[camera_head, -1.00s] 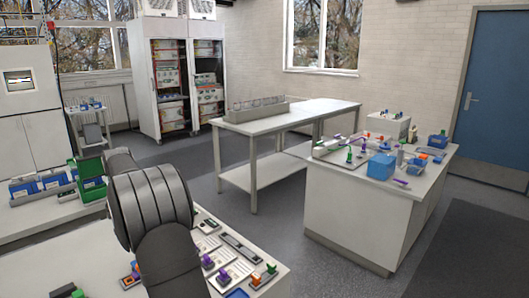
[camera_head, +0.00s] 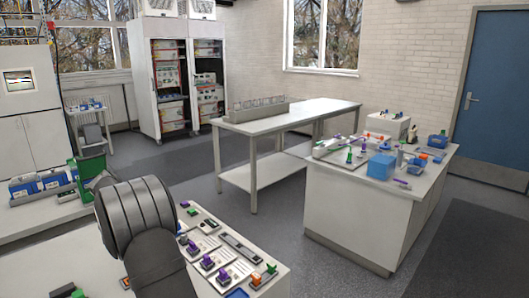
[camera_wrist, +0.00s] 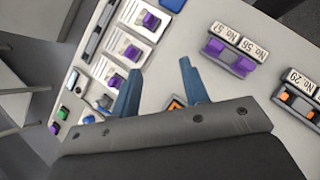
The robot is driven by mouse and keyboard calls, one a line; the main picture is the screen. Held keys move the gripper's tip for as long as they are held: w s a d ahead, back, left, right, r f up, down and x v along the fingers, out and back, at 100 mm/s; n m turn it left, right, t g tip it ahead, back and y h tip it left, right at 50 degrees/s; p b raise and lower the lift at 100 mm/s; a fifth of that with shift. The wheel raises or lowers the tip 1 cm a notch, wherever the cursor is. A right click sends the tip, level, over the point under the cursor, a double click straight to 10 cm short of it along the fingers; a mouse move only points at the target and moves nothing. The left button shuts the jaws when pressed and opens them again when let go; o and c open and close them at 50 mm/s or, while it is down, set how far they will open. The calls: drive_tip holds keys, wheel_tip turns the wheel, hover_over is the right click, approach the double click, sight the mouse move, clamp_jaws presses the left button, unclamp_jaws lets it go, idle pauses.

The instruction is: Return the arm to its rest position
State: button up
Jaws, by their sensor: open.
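My gripper (camera_wrist: 159,68) shows in the wrist view with its two blue fingers spread apart and nothing between them. It is above the light bench top (camera_wrist: 185,40). An orange and dark piece (camera_wrist: 176,103) shows just beyond the gripper's base, partly hidden by it. In the head view my dark grey arm rises over the near bench (camera_head: 60,245) at the lower left, and my gripper is hidden there.
White cards with purple clips (camera_wrist: 132,52) lie left of the fingers. Purple holders (camera_wrist: 229,58) labelled No. 57 and No. 56 lie to the right, near an orange holder (camera_wrist: 297,103). A green bin (camera_head: 90,168) stands behind my arm. Open floor separates the right bench (camera_head: 345,205).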

drive_tip(key=shift+d+f+n+h, duration=0.25)
drive_tip(key=shift+d+n+h, duration=0.15)
drive_tip(key=shift+d+h, duration=0.2)
drive_tip(key=a+r+m+g+y, duration=0.1)
drive_tip(key=a+r+m+y, duration=0.2)
drive_tip(key=a+r+y, duration=0.2)
drive_tip(key=shift+s+a+m+y, duration=0.2)
drive_tip(key=shift+a+m+y, duration=0.2)
drive_tip(key=shift+a+y, duration=1.55)
drive_tip(key=shift+a, duration=0.15)
